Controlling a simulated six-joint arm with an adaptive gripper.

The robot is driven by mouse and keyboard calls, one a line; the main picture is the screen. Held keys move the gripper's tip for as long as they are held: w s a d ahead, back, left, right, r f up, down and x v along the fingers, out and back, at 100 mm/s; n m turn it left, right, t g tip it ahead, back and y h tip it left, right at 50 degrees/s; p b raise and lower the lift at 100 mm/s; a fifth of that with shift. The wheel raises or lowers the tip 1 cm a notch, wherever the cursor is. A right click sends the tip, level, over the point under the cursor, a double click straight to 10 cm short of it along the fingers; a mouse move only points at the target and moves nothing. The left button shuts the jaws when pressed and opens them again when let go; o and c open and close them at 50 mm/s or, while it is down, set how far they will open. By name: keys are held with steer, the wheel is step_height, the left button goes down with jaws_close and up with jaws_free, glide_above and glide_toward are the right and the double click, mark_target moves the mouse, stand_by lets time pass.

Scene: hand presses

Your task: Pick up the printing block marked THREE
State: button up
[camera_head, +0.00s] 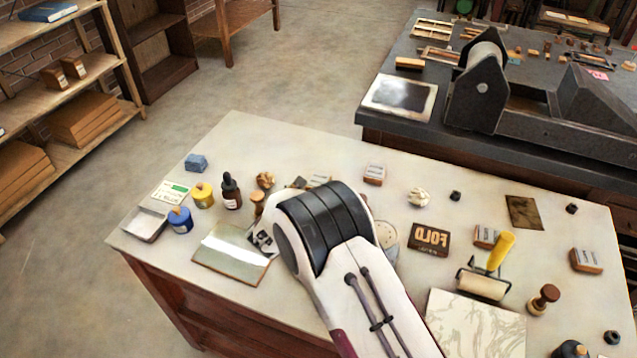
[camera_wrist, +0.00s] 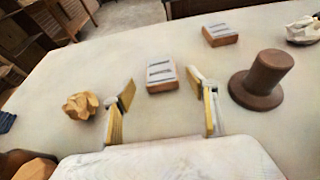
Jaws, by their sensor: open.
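Several wooden blocks with grey, marked faces lie on the pale table; I cannot read their marks, so I cannot tell which is THREE. In the wrist view a near block (camera_wrist: 161,78) lies just beyond my open, empty gripper (camera_wrist: 162,105), roughly centred between its fingers and apart from them. A second block (camera_wrist: 220,35) lies farther back to the right. In the head view one block (camera_head: 320,181) is partly hidden behind my arm, another block (camera_head: 374,174) stands clear, and two more blocks (camera_head: 486,237) (camera_head: 586,261) lie at right.
A dark brown round-handled stamp (camera_wrist: 262,80) stands right of my gripper, and a crumpled tan lump (camera_wrist: 80,105) lies left. The head view shows a FOLD plate (camera_head: 429,239), a yellow-handled roller (camera_head: 483,280), bottles (camera_head: 231,191) and a press (camera_head: 480,85) on the far table.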

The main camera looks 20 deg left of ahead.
mark_target(317, 183)
steer(key=shift+x, duration=2.25)
steer(key=c, duration=1.2)
